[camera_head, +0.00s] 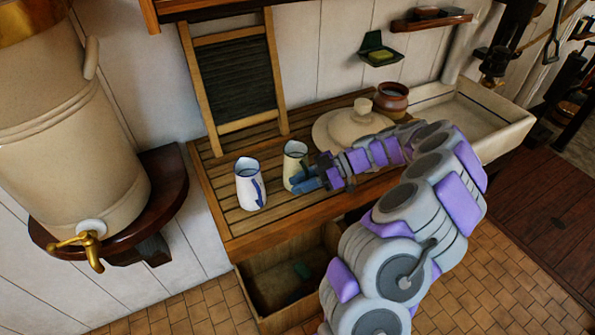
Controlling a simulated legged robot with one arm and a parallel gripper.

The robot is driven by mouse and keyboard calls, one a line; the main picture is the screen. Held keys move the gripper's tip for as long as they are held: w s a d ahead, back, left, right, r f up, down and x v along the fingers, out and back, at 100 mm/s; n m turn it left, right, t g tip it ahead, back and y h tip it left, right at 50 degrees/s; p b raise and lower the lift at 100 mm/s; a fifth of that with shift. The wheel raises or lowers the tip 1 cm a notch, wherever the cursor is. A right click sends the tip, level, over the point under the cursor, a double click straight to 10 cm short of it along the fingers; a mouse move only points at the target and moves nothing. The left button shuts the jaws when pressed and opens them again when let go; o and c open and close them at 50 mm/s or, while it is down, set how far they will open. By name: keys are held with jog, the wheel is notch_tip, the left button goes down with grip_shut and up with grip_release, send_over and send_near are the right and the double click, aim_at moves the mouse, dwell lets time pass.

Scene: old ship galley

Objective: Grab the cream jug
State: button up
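A small cream jug (294,158) stands upright on the slatted wooden counter (224,215). A white jug (248,190) with blue marking stands to its left and nearer the counter's front edge. My gripper (300,181) reaches in from the right, with its blue fingers at the lower right side of the cream jug. They overlap the jug in the picture. I cannot tell whether they touch it or how far apart they are. The cream jug's lower right part is hidden behind the fingers.
A large cream lid (345,128) lies behind my arm, with a brown pot (391,98) beyond it. A washboard (236,78) leans on the wall. A sink (465,115) is at right. A big urn (65,125) with a brass tap (88,243) stands on a shelf at left.

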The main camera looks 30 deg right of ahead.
grip_shut()
dwell(0.6)
